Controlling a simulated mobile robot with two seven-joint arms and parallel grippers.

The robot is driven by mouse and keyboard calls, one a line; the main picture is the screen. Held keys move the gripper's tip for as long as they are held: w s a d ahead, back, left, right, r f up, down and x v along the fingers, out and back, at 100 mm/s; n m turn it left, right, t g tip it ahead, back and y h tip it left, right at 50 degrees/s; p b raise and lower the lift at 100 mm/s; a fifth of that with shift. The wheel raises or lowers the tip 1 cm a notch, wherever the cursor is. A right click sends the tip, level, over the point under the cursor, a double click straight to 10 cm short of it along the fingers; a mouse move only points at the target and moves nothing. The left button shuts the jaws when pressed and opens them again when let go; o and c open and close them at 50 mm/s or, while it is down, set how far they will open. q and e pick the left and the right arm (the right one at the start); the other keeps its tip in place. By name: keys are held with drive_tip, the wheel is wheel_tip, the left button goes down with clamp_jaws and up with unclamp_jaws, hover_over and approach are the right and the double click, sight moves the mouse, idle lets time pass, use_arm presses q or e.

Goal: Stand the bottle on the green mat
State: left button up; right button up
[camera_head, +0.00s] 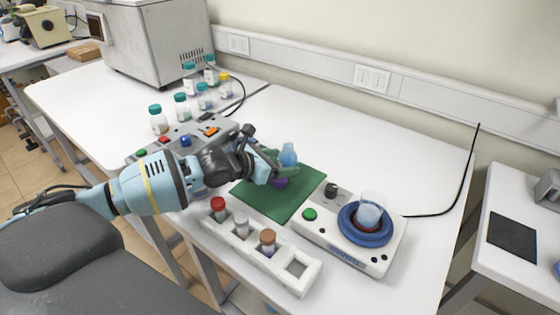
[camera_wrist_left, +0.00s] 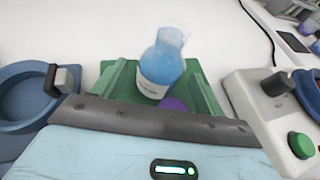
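The bottle (camera_head: 288,155) is clear and pale blue with a white label; it also shows in the left wrist view (camera_wrist_left: 162,68). It is over the back part of the green mat (camera_head: 295,203). My left gripper (camera_head: 281,165) has its green fingers on either side of the bottle and appears shut on it. A purple round patch (camera_head: 280,182) shows below the gripper; I cannot tell whether it belongs to the bottle or the mat. The bottle's base is partly hidden, so I cannot tell whether it touches the mat. My right gripper is not in view.
A hotplate-like device (camera_head: 330,237) with a beaker (camera_head: 369,211) on a blue ring stands right of the mat. A white rack (camera_head: 285,268) with several capped vials lies in front. Several teal-capped bottles (camera_head: 181,107) stand at the back left. The table behind the mat is clear.

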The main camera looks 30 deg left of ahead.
use_arm(q)
drive_tip(key=shift+s+a+r, duration=0.1)
drive_tip(key=shift+r, duration=0.15)
drive_tip(key=v, duration=1.1)
drive_tip(key=shift+f+p, duration=0.15)
drive_tip(key=shift+p, duration=0.15)
drive_tip(key=shift+s+a, duration=0.1)
drive_tip(key=shift+s, duration=0.2)
drive_tip(key=shift+c, duration=0.4)
idle(1.3)
